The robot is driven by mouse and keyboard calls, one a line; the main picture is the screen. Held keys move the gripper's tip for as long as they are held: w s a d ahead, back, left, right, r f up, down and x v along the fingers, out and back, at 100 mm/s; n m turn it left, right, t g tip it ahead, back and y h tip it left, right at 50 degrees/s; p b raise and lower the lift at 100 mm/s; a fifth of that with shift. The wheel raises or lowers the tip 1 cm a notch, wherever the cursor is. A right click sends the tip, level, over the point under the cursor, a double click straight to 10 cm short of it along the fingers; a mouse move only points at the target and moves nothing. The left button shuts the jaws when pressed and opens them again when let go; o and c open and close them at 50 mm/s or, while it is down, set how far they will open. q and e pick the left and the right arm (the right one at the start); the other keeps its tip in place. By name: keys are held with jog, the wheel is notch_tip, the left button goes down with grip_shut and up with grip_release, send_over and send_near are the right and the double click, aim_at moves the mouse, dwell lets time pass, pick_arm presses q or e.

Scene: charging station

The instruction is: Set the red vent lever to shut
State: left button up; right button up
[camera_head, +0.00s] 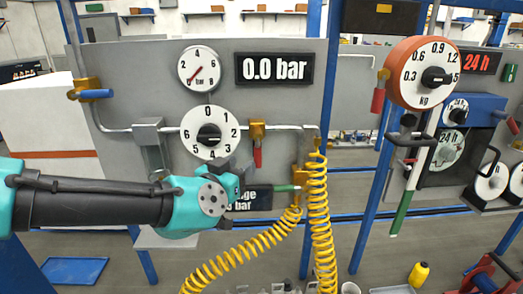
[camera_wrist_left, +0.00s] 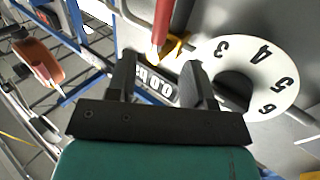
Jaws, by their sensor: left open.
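The red vent lever (camera_head: 257,156) hangs straight down from a yellow valve body (camera_head: 257,130) on the grey panel, right of the numbered white dial. In the left wrist view the red lever (camera_wrist_left: 161,22) and its yellow valve body (camera_wrist_left: 178,46) are beyond the fingertips, apart from them. My left gripper (camera_head: 237,171) is below and just left of the lever; its fingers are hard to make out in the head view. In the left wrist view my left gripper (camera_wrist_left: 163,75) is open, with nothing between its fingers. My right gripper is not in view.
The white dial (camera_head: 208,133) is close to my left gripper. A display (camera_head: 274,69) reads 0.0 bar. A green lever (camera_head: 288,188) and yellow coiled hose (camera_head: 320,205) are to the right. Another red lever (camera_head: 378,98) hangs beside the kg dial (camera_head: 423,74). A blue lever (camera_head: 95,94) is at left.

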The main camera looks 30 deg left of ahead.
aim_at(256, 154)
pick_arm(q)
jog(key=w, duration=1)
jog(key=shift+w+d, duration=0.25)
jog(key=shift+d, duration=0.05)
grip_shut()
